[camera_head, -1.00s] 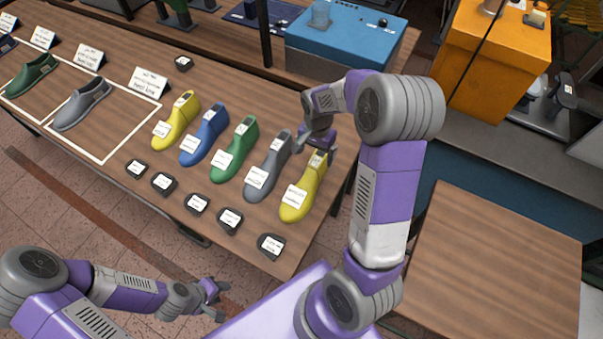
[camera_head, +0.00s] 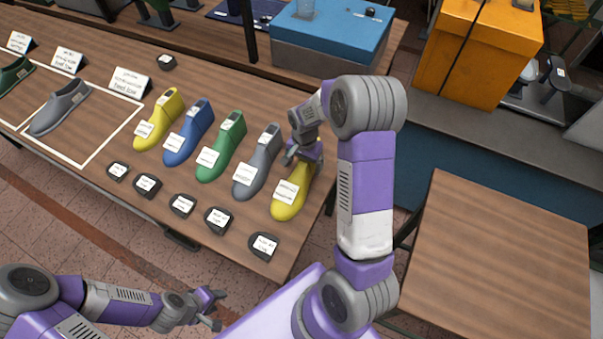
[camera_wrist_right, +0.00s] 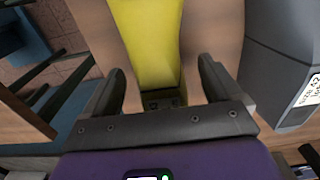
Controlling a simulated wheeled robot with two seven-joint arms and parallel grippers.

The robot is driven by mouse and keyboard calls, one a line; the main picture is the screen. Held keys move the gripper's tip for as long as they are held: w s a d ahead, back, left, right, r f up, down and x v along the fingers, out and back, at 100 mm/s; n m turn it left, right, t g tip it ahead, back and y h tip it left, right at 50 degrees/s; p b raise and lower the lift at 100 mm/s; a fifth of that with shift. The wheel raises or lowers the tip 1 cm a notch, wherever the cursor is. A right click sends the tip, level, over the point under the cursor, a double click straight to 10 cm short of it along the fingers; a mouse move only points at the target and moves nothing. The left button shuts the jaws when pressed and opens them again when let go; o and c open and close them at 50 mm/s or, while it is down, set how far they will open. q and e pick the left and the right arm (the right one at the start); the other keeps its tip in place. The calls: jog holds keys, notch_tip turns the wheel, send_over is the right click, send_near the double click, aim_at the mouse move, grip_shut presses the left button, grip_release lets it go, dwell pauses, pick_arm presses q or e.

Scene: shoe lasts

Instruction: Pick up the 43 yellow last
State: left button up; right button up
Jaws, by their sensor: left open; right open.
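Two yellow lasts stand in a row on the wooden table. One yellow last (camera_head: 290,198) is at the right end, and the other yellow last (camera_head: 158,120) is at the left end. Their labels are too small to read. My right gripper (camera_head: 300,155) is over the rear of the right-end last and hides its top. In the right wrist view this yellow last (camera_wrist_right: 150,40) lies between the two open fingers (camera_wrist_right: 160,90), with a gap on each side. My left gripper (camera_head: 212,308) is open and empty, off the table's front edge.
A grey last (camera_head: 257,165) stands close to the left of the right-end last; it also shows in the right wrist view (camera_wrist_right: 285,75). A green last (camera_head: 220,150) and a blue last (camera_head: 188,135) follow. Several black tags (camera_head: 218,219) line the front. A blue box (camera_head: 330,40) stands behind.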

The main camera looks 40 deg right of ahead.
jog(key=shift+f, duration=0.85)
jog(key=shift+c, duration=0.2)
grip_shut()
